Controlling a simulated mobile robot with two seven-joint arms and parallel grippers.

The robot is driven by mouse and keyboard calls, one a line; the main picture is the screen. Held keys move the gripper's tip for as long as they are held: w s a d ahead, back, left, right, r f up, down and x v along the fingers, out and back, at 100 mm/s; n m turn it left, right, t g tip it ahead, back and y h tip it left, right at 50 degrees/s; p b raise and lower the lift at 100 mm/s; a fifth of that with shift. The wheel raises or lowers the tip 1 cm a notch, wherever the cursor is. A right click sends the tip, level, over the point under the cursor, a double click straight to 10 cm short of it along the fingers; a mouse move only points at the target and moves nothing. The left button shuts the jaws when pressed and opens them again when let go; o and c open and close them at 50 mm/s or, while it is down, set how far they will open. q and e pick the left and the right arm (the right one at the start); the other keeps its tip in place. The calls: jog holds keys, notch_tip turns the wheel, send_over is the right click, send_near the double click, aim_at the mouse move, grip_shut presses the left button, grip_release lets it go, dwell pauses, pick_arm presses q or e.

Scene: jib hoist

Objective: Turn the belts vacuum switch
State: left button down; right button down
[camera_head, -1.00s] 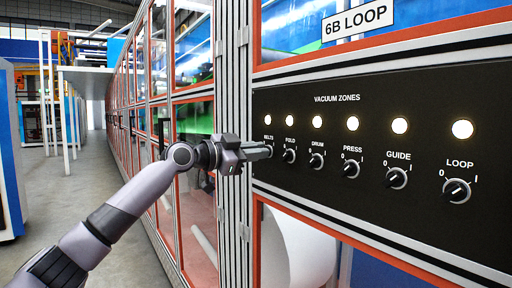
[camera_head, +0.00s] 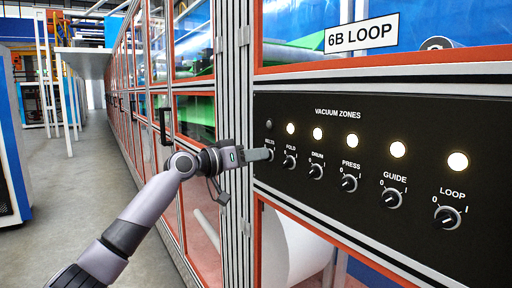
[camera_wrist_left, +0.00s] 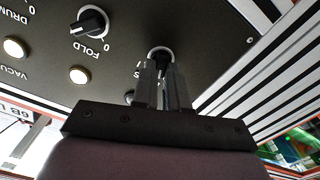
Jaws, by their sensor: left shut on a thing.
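The belts switch (camera_wrist_left: 160,51) is the leftmost knob on the black vacuum zones panel (camera_head: 400,115). My left gripper (camera_head: 268,154) reaches it from the left and is shut on it. The left wrist view shows both fingers (camera_wrist_left: 161,66) around the knob, hiding most of it, so its pointer angle cannot be read. The belts lamp (camera_head: 269,124) above it is dark; it also shows dark in the left wrist view (camera_wrist_left: 129,97). My right gripper is not in view.
The fold knob (camera_head: 290,161) is close to the right of the belts switch, followed by drum, press, guide and loop knobs. Their lamps are lit. Metal frame posts (camera_head: 232,90) stand left of the panel. An open aisle (camera_head: 65,190) lies at the left.

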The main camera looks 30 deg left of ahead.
pick_arm(q)
jog(key=n+p, duration=0.3)
jog(key=n, duration=0.1)
jog(key=shift+a+n, duration=0.1)
jog(key=shift+n, duration=0.2)
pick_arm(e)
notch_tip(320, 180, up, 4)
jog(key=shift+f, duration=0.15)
pick_arm(q)
jog(key=c, duration=1.1)
grip_release()
jog(key=shift+c, duration=0.2)
